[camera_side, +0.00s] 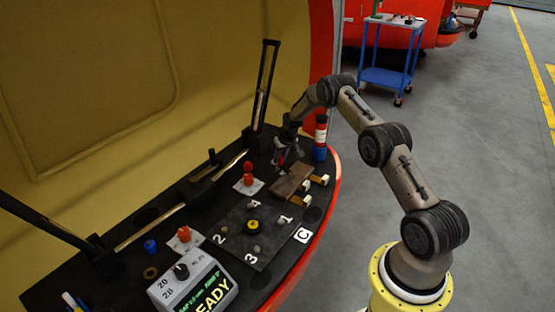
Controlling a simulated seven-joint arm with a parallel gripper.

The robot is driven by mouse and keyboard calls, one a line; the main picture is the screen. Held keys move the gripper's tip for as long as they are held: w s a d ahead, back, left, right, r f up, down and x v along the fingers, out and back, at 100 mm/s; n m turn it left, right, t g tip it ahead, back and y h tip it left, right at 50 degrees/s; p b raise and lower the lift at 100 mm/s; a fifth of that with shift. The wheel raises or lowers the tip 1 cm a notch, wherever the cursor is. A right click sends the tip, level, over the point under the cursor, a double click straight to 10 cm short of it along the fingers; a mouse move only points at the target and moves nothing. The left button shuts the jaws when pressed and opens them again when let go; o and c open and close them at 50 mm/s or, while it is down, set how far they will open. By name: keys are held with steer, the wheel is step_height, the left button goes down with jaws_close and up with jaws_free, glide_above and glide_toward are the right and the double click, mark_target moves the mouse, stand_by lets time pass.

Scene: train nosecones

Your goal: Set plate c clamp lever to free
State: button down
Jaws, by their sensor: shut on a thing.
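A dark square plate (265,225) lies on the shelf with the numbers 1 to 4 and a yellow-ringed knob (253,225) at its middle. A white tag with the letter C (303,235) sits at its right edge. No clamp lever can be clearly told apart at this size. My gripper (284,158) is beyond the plate, near the back of the shelf, pointing down. It is shut on a small reddish part, mostly hidden by the fingers. I cannot tell what that part is.
A brown block (291,181) and two brass-and-white fittings (320,180) lie between gripper and plate. A red-and-blue bottle (320,138) stands right of the gripper. Red knobs (248,174) (184,234) stand on white bases. A display box (195,285) reads READY. Tall black struts rise behind.

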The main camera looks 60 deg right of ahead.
mark_target(306, 165)
steer(key=d+m, duration=0.1)
steer(key=s+d+m+h, duration=0.1)
steer(key=m, duration=0.1)
steer(key=shift+g, duration=0.4)
steer(key=s+d+m, duration=0.1)
steer(key=m, duration=0.1)
steer(key=m+g+h, duration=0.1)
steer(key=m, duration=0.1)
steer(key=shift+s+d, duration=0.4)
steer(key=s+m, duration=0.1)
steer(key=m, duration=0.1)
steer(key=s+d+m+g, duration=0.1)
steer(key=shift+m+g, duration=0.3)
steer(key=shift+m, duration=0.1)
steer(key=shift+s+d+m+g, duration=0.1)
steer(key=shift+s+m+g, duration=0.6)
steer(key=shift+s+m, duration=0.75)
steer(key=shift+w+m, duration=0.2)
steer(key=shift+m, duration=0.15)
steer(key=c, duration=0.7)
jaws_free()
steer(key=v, duration=1.3)
steer(key=shift+a+r, duration=0.25)
steer(key=shift+r, duration=0.05)
